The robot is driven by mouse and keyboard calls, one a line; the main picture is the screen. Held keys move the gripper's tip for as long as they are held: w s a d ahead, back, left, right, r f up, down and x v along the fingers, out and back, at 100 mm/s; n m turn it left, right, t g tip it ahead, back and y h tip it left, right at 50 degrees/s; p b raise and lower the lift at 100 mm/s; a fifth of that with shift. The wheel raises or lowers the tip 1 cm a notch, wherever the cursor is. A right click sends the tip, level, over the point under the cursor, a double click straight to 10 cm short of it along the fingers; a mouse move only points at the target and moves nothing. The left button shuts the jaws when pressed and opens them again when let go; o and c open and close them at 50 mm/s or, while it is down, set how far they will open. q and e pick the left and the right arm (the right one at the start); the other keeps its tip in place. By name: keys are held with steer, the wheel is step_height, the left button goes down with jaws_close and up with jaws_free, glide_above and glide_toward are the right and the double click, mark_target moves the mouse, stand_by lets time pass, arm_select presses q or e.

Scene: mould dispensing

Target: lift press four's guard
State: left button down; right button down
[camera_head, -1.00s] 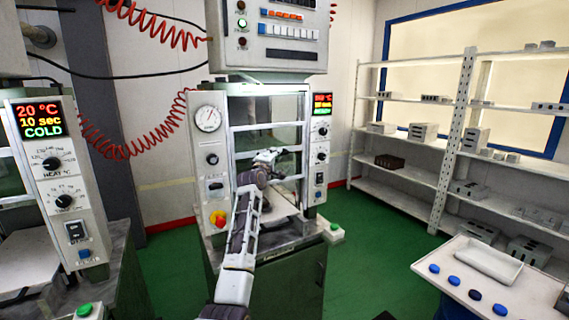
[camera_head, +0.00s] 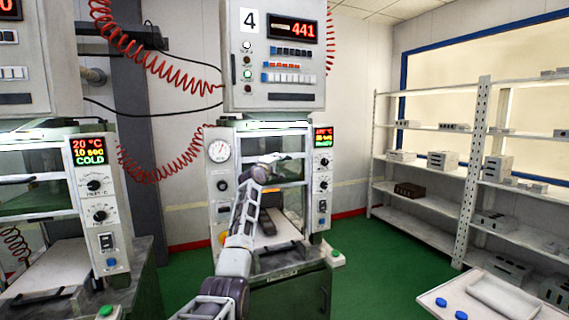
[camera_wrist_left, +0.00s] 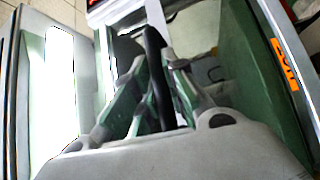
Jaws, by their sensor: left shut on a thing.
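Press four (camera_head: 275,60) stands in the middle of the head view, with a "4" label and a red "441" display. Its guard (camera_head: 293,183), a clear panel with pale cross bars, is partly raised over the press opening. My left gripper (camera_head: 277,161) is at the front of the guard and shut on it. In the left wrist view, the gripper fingers (camera_wrist_left: 155,75) close around a dark bar (camera_wrist_left: 153,45), which looks like the guard's handle. The exact grip is partly hidden by my own fingers. My right gripper is out of view.
Another press (camera_head: 100,190) with a "COLD" display stands close on the left. Red coiled hoses (camera_head: 145,165) hang between the presses. White shelves (camera_head: 475,160) line the right side, and a table with a white tray (camera_head: 503,296) is at the lower right. Green floor is clear between.

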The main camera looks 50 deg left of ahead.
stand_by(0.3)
arm_select(q)
steer(key=c, duration=1.5)
jaws_free()
steer(key=shift+f, duration=0.1)
steer(key=shift+o, duration=0.2)
steer(key=shift+s, duration=0.1)
steer(key=shift+s, duration=0.1)
steer(key=v, duration=1.1)
steer(key=shift+s+d, duration=0.2)
steer(key=shift+s, duration=0.1)
